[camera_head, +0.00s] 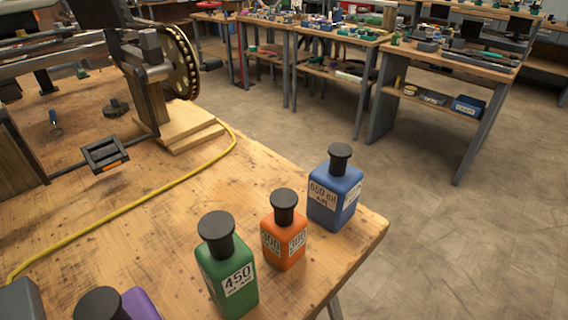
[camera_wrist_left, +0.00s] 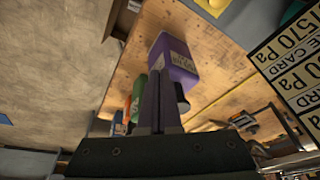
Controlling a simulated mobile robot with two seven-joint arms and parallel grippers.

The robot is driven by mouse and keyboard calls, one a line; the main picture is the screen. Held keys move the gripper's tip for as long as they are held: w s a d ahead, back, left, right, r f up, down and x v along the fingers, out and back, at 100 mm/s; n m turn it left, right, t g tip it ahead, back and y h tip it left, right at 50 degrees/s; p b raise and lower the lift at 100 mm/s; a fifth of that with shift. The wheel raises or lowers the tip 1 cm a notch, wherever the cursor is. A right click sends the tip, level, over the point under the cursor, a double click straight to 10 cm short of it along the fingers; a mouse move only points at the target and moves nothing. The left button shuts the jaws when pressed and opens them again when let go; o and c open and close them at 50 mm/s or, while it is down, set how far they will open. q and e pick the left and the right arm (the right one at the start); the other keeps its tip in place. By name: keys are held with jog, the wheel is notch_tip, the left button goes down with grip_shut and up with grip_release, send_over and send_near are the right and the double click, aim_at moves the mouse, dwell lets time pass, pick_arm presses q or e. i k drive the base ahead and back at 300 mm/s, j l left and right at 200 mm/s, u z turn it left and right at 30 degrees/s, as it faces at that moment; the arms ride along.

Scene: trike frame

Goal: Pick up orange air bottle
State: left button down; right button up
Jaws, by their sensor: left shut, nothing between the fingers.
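The orange air bottle (camera_head: 284,243), with a black cap and a white label, stands upright on the wooden workbench between the green bottle (camera_head: 230,275) and the blue bottle (camera_head: 334,195). A purple bottle (camera_head: 140,304) is cut off at the bottom edge of the head view. In the left wrist view my left gripper (camera_wrist_left: 158,82) is shut and empty, its dark fingers in front of the purple bottle (camera_wrist_left: 178,55). The orange bottle (camera_wrist_left: 118,117) shows small beyond the green one there, partly hidden. My right gripper is in neither view.
The workbench (camera_head: 180,225) ends at a corner just right of the blue bottle. A yellow hose (camera_head: 130,207) crosses it. A frame with a chain wheel (camera_head: 181,62) stands at the back left. A yellow-black card (camera_wrist_left: 290,65) is close in the wrist view.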

aim_at(283, 231)
jog(key=i+l+u, duration=0.2)
jog(key=l, duration=0.15)
jog(key=i+l+u, duration=0.2)
jog(key=l, duration=0.2)
jog(key=i+l+u, duration=0.2)
jog(key=l, duration=0.15)
jog(key=l+u, duration=0.25)
jog(key=l, duration=0.2)
jog(key=i+l+u, duration=0.2)
jog(key=l, duration=0.25)
jog(key=k, duration=0.05)
